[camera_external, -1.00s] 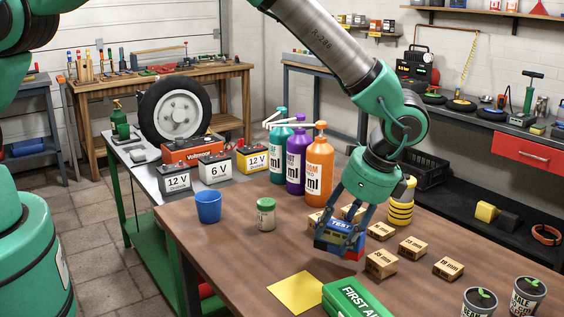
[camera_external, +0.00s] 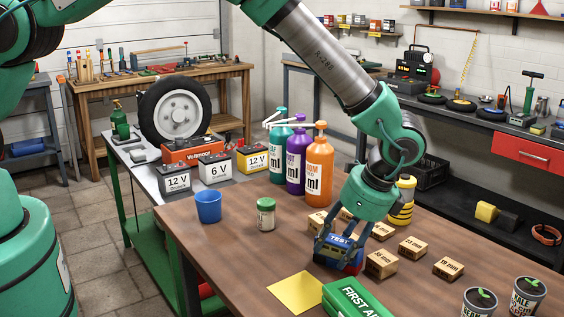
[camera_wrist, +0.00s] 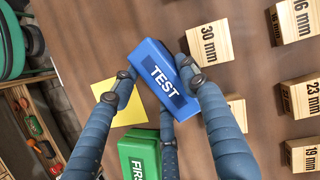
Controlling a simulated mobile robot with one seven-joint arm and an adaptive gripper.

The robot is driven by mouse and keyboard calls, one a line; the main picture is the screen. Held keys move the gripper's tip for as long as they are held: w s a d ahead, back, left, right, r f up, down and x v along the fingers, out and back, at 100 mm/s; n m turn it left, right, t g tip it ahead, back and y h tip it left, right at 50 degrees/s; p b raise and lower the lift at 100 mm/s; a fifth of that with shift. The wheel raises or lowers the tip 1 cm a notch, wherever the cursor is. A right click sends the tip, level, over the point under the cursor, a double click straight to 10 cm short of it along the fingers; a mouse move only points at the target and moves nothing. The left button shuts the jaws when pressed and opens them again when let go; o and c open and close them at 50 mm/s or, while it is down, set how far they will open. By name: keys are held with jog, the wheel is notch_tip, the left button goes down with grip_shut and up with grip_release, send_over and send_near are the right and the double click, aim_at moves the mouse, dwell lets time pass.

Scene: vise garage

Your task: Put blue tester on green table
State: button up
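The blue tester (camera_external: 338,256), a small blue box marked TEST with some red at its lower side, is between the fingers of my gripper (camera_external: 340,250). It is low over the brown wooden table; I cannot tell whether it touches the top. In the wrist view the tester (camera_wrist: 165,78) has my gripper's fingers (camera_wrist: 158,85) closed against its sides. The green table (camera_external: 150,182), with green legs and a grey top, stands at the left beyond the brown table.
The green table holds batteries (camera_external: 216,169), a red Voltmeter box (camera_external: 188,150), and a wheel (camera_external: 178,112). On the brown table are a blue cup (camera_external: 208,207), a jar (camera_external: 266,215), tall bottles (camera_external: 319,165), wooden blocks (camera_external: 381,264), a yellow sheet (camera_external: 295,293) and a green first-aid box (camera_external: 352,298).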

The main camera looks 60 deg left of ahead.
jog(key=shift+r, duration=0.15)
jog(key=p+v, duration=0.2)
jog(key=v, duration=1)
dwell(0.7)
jog(key=s+a+r+n+t+h, duration=0.1)
jog(key=s+a+r+n+h, duration=0.15)
jog(key=s+a+r, duration=0.7)
jog(key=s+a+r+n+t+h, duration=0.15)
jog(key=a+r+n, duration=0.25)
jog(key=a+r, duration=1.2)
jog(key=s+a+r+n+t, duration=0.1)
jog(key=s+a, duration=0.3)
jog(key=s, duration=0.4)
jog(key=s+a+r+n+t, duration=0.2)
jog(key=s+a+n, duration=0.1)
jog(key=s, duration=0.6)
jog(key=s+a+r+n+t, duration=0.1)
jog(key=s+a+r+n, duration=0.1)
jog(key=s+a, duration=0.4)
jog(key=s+n, duration=0.1)
jog(key=s, duration=0.2)
jog(key=shift+r+t, duration=0.35)
